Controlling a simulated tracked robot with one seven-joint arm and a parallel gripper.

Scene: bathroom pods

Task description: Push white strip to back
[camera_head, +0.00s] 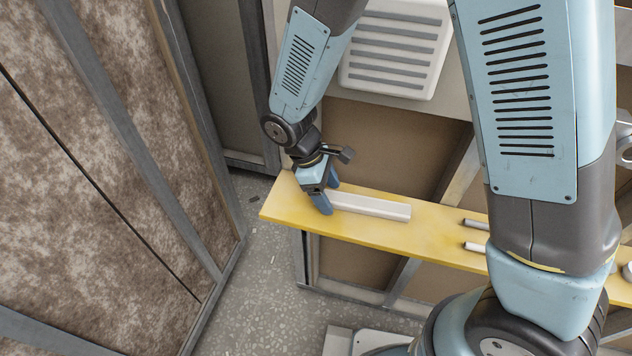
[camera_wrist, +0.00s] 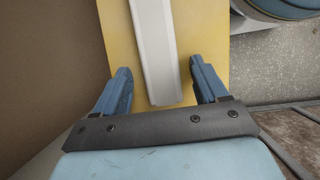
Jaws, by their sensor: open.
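The white strip (camera_head: 370,206) lies lengthwise on a narrow yellow board (camera_head: 285,212), near the board's left end. My gripper (camera_head: 328,194) is at the strip's left end, with its fingers pointing down toward the board. In the wrist view my gripper (camera_wrist: 162,90) is open, one blue finger on each side of the end of the white strip (camera_wrist: 155,50). Gaps show between the fingers and the strip, so it is not gripped. The yellow board (camera_wrist: 205,35) shows on both sides of the strip. The gripper partly hides the strip's left end in the head view.
A white slatted panel (camera_head: 396,45) is mounted behind. A brown patterned wall (camera_head: 90,200) stands left, with speckled floor (camera_head: 262,275) between it and the board.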

